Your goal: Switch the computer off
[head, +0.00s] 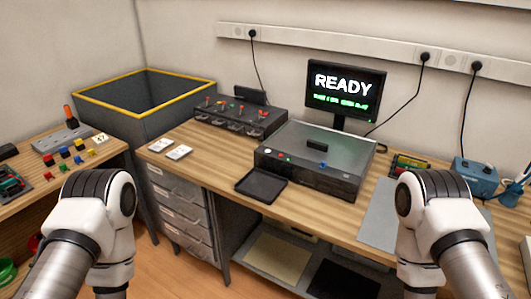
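A monitor (345,88) at the back of the wooden desk is lit and shows "READY" in white with a smaller green line under it. In front of it lies a wide, flat grey case (345,152), which looks like the computer. A small black block sits on top of the case. My two arms come in at the lower left and lower right, well apart from the case. Neither gripper can be seen.
A black tray (262,187) lies before the case. A box with red-tipped switches (240,116) stands left of it, and a grey mat (381,215) lies to the right. A blue device (475,178) is farther right. A yellow-rimmed bin (145,113) stands left of the desk.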

